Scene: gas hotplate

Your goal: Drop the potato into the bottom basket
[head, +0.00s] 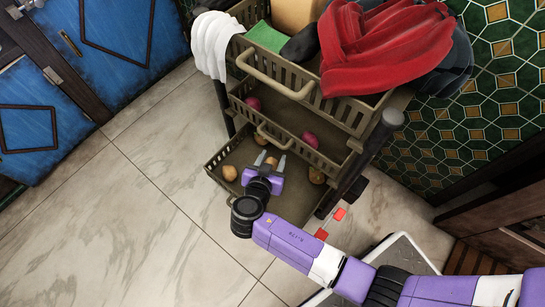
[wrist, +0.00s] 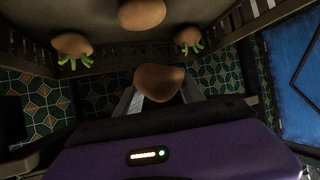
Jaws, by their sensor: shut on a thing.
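A brown potato (wrist: 160,82) sits between the two fingers of my gripper (wrist: 158,98) in the wrist view. In the head view my gripper (head: 268,164) is shut on this potato (head: 271,161), over the bottom basket (head: 240,155) of a brown cart. The potato is partly hidden by the fingers there. The bottom basket holds loose brown round items, one at the left (head: 230,173) and one at the right (head: 317,177). In the wrist view two round items with green sprouts (wrist: 72,46) and a plain brown one (wrist: 143,14) lie beyond the held potato.
The middle basket (head: 286,118) above holds pinkish-red items. The top basket (head: 270,75) carries a red cloth (head: 380,45), a white cloth (head: 213,42) and a green item (head: 268,36). The marble floor (head: 150,190) to the left is clear. Blue cabinets (head: 120,40) stand far left.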

